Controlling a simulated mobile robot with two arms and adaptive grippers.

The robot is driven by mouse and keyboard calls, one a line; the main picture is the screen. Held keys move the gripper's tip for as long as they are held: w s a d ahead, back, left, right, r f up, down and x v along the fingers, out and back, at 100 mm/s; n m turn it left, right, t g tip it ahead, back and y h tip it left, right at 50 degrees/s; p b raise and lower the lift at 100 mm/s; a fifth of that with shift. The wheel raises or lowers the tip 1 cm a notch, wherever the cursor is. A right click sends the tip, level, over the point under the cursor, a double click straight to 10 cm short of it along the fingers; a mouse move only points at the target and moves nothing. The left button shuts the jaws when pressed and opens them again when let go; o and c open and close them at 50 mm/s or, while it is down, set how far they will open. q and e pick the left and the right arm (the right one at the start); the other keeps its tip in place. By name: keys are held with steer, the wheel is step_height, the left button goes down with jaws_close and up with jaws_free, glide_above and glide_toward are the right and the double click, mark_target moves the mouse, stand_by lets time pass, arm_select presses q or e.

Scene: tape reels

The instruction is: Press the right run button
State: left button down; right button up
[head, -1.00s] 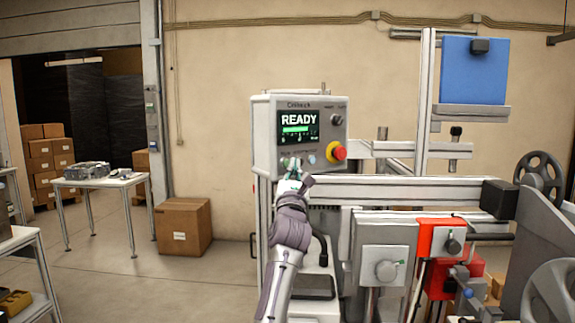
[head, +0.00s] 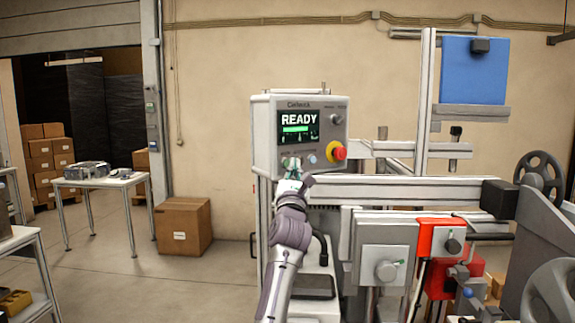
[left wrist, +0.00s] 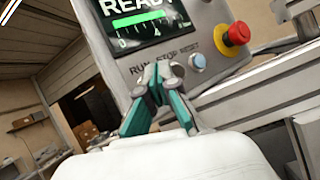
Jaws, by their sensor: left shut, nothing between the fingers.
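A grey control box (head: 262,138) stands on the machine in the head view. Its screen (head: 299,121) reads READY above a green bar. Below the screen, the left wrist view shows the labels RUN, STOP and RESET on the panel (left wrist: 166,57). My left gripper (head: 291,163) is shut and empty, its fingertips (left wrist: 151,72) at the panel just below the RUN and STOP labels. The fingers hide the run button, and I cannot tell whether they touch it. A pale blue button (left wrist: 198,61) shows under RESET. My right gripper is not in view.
A red emergency knob on a yellow base (head: 338,151) sits on the panel to the right of the buttons. A horizontal machine beam (head: 400,188) runs right of my left gripper.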

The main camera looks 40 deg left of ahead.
arm_select(q)
steer(key=shift+a, duration=0.15)
steer(key=shift+w+a, duration=0.15)
steer(key=shift+a, duration=0.15)
steer(key=shift+w+a+r+p, duration=0.1)
steer(key=shift+a+p, duration=0.25)
steer(key=shift+p, duration=0.05)
stand_by(0.7)
steer(key=shift+d, duration=0.1)
steer(key=shift+s+d, duration=0.25)
steer(key=shift+d, duration=0.4)
